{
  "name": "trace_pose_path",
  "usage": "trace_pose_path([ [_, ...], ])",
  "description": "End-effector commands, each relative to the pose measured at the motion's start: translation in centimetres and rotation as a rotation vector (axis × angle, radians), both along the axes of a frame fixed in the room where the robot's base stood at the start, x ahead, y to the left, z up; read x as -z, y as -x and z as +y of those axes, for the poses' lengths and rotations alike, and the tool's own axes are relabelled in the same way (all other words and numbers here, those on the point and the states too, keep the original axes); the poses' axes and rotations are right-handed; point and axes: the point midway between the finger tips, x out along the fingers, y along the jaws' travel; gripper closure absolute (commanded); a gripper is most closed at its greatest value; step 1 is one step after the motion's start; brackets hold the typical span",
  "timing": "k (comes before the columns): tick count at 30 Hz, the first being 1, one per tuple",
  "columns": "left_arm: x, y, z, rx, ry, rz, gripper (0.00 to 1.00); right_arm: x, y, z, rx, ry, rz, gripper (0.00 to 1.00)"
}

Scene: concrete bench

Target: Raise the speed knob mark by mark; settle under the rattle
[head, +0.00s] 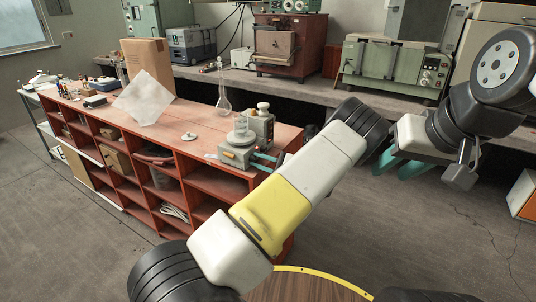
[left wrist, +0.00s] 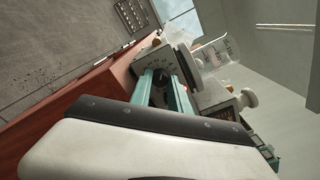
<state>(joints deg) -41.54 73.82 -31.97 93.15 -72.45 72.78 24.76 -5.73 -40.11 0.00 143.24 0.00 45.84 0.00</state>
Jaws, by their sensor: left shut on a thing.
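The stirrer (head: 232,157), a grey bench unit with a round top plate, stands near the front right end of the red bench (head: 200,146). A clear beaker (head: 240,134) is on its plate; the beaker also shows tilted in the left wrist view (left wrist: 215,52). My left gripper (head: 262,163) reaches the stirrer's front; my own arm partly covers it. In the left wrist view its teal fingers (left wrist: 163,80) close around the dark speed knob (left wrist: 160,75), with dial marks around it and a red light beside it. The exact mark is too small to read. My right gripper (head: 390,170) is open and empty, away from the bench.
A grey unit with a white knob (head: 262,106) stands just behind the stirrer. A glass flask (head: 223,92), a small white disc (head: 189,136), a white sheet (head: 146,98) and a cardboard box (head: 150,62) are further along the bench.

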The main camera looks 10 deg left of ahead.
Motion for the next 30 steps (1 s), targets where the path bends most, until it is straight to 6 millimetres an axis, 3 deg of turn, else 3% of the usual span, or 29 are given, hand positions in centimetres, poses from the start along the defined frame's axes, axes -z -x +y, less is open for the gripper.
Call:
trace_pose_path([
  [16, 0.13, 0.04, -0.13, 0.001, -0.006, 0.027, 1.00, 0.00, 0.00, 0.00, 0.000, 0.000, 0.000, 0.63],
  [17, 0.13, 0.04, -0.13, 0.001, -0.006, 0.027, 0.76, 0.00, 0.00, 0.00, 0.000, 0.000, 0.000, 0.63],
  [20, 0.11, 0.03, -0.12, 0.002, -0.007, 0.027, 0.56, 0.00, 0.00, 0.00, 0.000, 0.000, 0.000, 0.63],
  [30, 0.04, 0.02, -0.06, 0.000, -0.008, 0.026, 0.56, 0.00, 0.00, 0.00, 0.000, 0.000, 0.000, 0.63],
])
